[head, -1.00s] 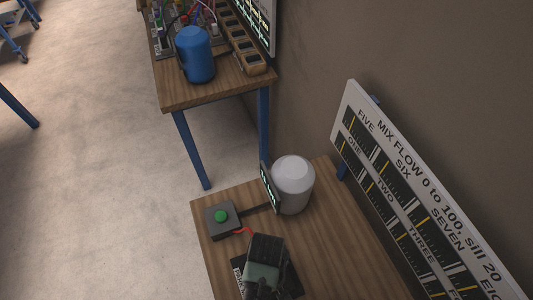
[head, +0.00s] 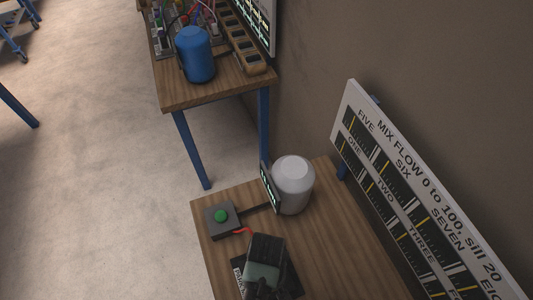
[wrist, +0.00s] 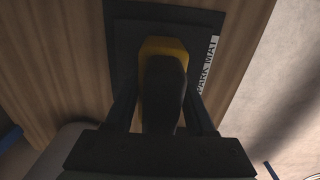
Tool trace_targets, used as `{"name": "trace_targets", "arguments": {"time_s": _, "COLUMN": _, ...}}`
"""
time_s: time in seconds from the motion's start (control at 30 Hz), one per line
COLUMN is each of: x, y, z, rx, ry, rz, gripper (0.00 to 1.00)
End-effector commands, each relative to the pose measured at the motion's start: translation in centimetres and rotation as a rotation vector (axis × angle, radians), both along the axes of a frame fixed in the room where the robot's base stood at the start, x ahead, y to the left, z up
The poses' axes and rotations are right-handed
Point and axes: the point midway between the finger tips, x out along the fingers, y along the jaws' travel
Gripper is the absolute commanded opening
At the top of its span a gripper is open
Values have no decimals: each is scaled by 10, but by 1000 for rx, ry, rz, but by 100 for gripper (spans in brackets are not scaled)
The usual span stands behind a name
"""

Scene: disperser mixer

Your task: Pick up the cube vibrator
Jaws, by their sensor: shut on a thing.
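In the wrist view, my gripper (wrist: 162,98) has one finger on each side of the cube vibrator and is shut on it. The cube vibrator (wrist: 163,50) shows a yellow body with a dark rounded part nearest the camera. It is over the black park mat (wrist: 125,30); I cannot tell whether it touches the mat. In the head view, my dark gripper and wrist cover most of the mat (head: 239,280) and hide the cube vibrator.
A grey box with a green button (head: 221,216) and a pale canister (head: 293,186) with a small display stand on the wooden table (head: 335,255). A blue canister (head: 195,55) stands on another table. A sign board (head: 420,210) rises at the right.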

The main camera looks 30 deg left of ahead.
Motion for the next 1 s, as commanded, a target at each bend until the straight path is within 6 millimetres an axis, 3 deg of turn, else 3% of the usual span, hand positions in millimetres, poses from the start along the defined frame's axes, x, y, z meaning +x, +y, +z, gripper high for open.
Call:
{"name": "trace_targets", "arguments": {"time_s": 0.37, "x": 2, "y": 1, "z": 13, "rx": 2, "ry": -7, "rz": 0, "gripper": 0}}
{"name": "trace_targets", "arguments": {"time_s": 0.8, "x": 2, "y": 1, "z": 83, "rx": 2, "ry": -8, "rz": 0, "gripper": 0}}
{"name": "trace_targets", "arguments": {"time_s": 1.0, "x": 2, "y": 1, "z": 99, "rx": 2, "ry": -5, "rz": 1, "gripper": 0}}
